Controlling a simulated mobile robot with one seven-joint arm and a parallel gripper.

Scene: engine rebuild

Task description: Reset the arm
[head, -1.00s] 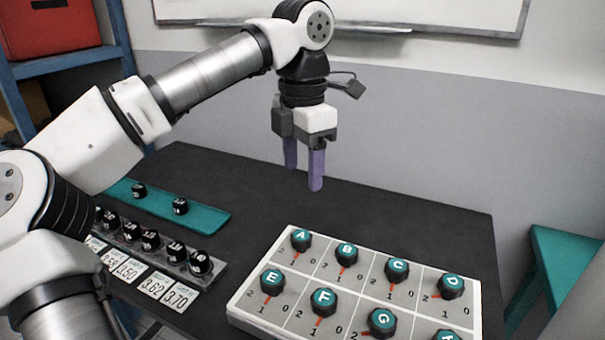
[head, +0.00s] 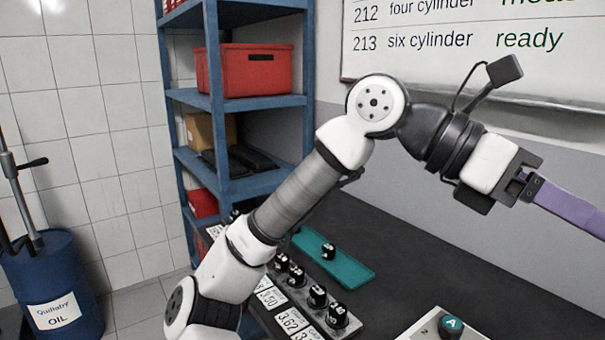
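My arm reaches up from the bottom left and bends over at the elbow. My gripper (head: 572,210) is at the right edge, held well above the dark bench and pointing right and slightly down. Its purple fingers run to the picture's edge and the tips are cut off. The fingers overlap from this side, so the gap between them does not show. No held object shows in the visible part.
A teal tray (head: 350,272) with a black knob-like part lies on the dark bench (head: 420,250). Blue shelves (head: 213,70) and an oil drum (head: 60,275) stand left.

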